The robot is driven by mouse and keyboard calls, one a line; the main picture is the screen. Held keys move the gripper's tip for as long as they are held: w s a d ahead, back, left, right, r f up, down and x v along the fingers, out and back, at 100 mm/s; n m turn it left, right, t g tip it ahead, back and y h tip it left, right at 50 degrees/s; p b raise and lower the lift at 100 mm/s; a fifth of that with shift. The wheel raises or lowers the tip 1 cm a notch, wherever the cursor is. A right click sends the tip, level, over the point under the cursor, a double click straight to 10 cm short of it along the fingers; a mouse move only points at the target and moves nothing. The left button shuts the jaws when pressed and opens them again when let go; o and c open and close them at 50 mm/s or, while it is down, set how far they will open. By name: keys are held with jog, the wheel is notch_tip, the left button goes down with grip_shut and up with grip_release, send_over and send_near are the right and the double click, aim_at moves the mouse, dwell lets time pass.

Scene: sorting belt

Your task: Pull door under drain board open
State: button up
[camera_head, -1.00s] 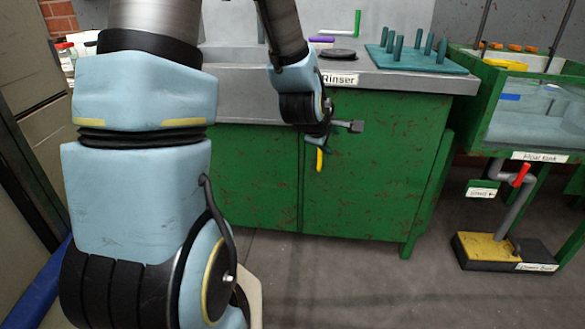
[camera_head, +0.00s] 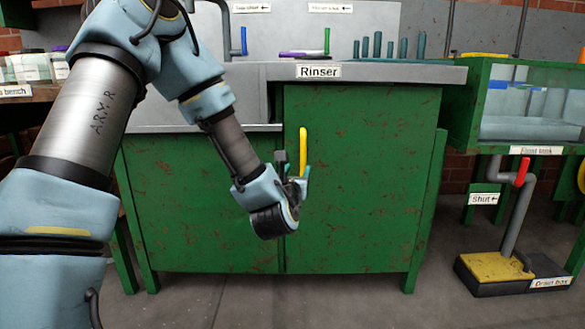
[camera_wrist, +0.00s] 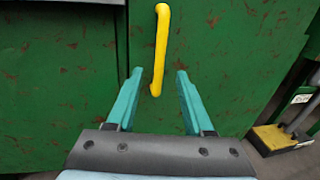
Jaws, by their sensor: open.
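The green cabinet door (camera_head: 365,185) under the drain board (camera_head: 430,73) shows rust specks and appears shut. It carries a vertical yellow handle (camera_head: 303,150) near its left edge, and the handle also shows in the wrist view (camera_wrist: 160,50). My gripper (camera_head: 300,178) is at the lower part of the handle in the head view. In the wrist view my gripper (camera_wrist: 153,78) has its two teal fingers apart. The handle's lower end lies between the fingertips in that picture, with a gap on each side. I cannot tell how far the fingertips are from the door.
A glass-sided tank (camera_head: 535,105) on a green stand is at the right. Below it are a grey pipe with a red lever (camera_head: 522,172) and a yellow-topped drain box (camera_head: 510,272). Several teal pegs (camera_head: 390,47) stand on the board. The floor before the door is clear.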

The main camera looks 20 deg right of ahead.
aim_at(303, 159)
jog(key=b+x, duration=0.2)
jog(key=x, duration=0.8)
jog(key=shift+w, duration=0.1)
grip_shut()
dwell(1.2)
